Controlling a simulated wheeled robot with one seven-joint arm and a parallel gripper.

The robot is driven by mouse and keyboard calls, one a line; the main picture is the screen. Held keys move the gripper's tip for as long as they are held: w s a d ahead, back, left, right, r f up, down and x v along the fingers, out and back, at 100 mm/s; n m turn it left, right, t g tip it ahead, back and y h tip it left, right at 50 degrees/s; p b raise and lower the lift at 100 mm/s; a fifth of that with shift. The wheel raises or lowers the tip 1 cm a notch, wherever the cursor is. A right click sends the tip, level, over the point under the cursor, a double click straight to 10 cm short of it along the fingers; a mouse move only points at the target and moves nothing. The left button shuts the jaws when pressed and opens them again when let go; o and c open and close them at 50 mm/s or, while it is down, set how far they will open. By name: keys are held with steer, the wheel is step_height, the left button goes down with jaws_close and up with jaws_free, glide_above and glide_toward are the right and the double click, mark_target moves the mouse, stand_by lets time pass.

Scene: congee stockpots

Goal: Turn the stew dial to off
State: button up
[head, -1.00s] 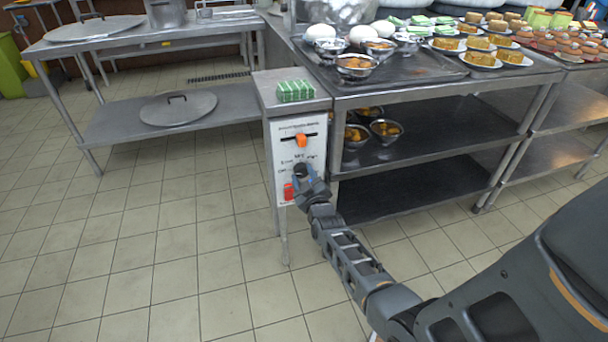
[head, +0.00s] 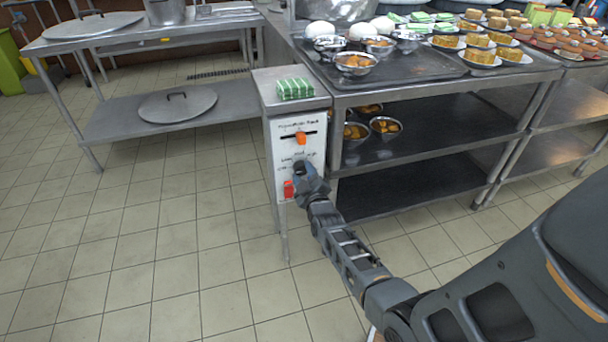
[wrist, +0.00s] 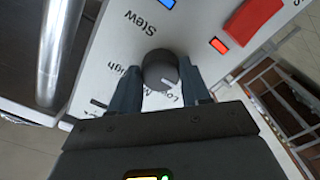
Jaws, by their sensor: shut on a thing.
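The stew dial (wrist: 160,71) is a round black knob with a white pointer mark, on a white panel (wrist: 115,45) marked "Stew" in the wrist view. The mark points to the lower right of that view, toward lettering beginning "Lo". The lettering is upside down and partly hidden by my fingers. In the head view the dial (head: 300,168) sits below an orange slider. My gripper (wrist: 160,80) is shut on the dial, one finger on each side. It also shows against the panel in the head view (head: 307,178).
A red switch (wrist: 255,18) and a small red light (wrist: 218,45) are close to the dial. An orange slider (head: 301,138) is above it. A steel shelf table (head: 440,112) with bowls stands right of the panel. The tiled floor at left is clear.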

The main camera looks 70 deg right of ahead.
steer(key=o, duration=1.1)
steer(key=shift+c, duration=0.2)
steer(key=p+v, duration=0.2)
steer(key=v, duration=0.6)
steer(key=s+a+r+n+t+y+p, duration=0.15)
steer(key=s+a+r+y, duration=0.35)
steer(key=a, duration=0.7)
steer(key=s+a+r+t+y+p, duration=0.25)
steer(key=s+a+r, duration=0.3)
steer(key=a, duration=0.65)
steer(key=s+a+r+y+p, duration=0.2)
steer(key=s+a+r, duration=0.4)
steer(key=r, duration=0.5)
steer(key=s+a+r+y+p, duration=0.3)
steer(key=s+a+r, duration=0.3)
steer(key=r, duration=0.5)
steer(key=shift+s+a+m+g+y, duration=0.25)
steer(key=shift+a+m+g+y, duration=0.15)
steer(key=shift+a+y, duration=0.2)
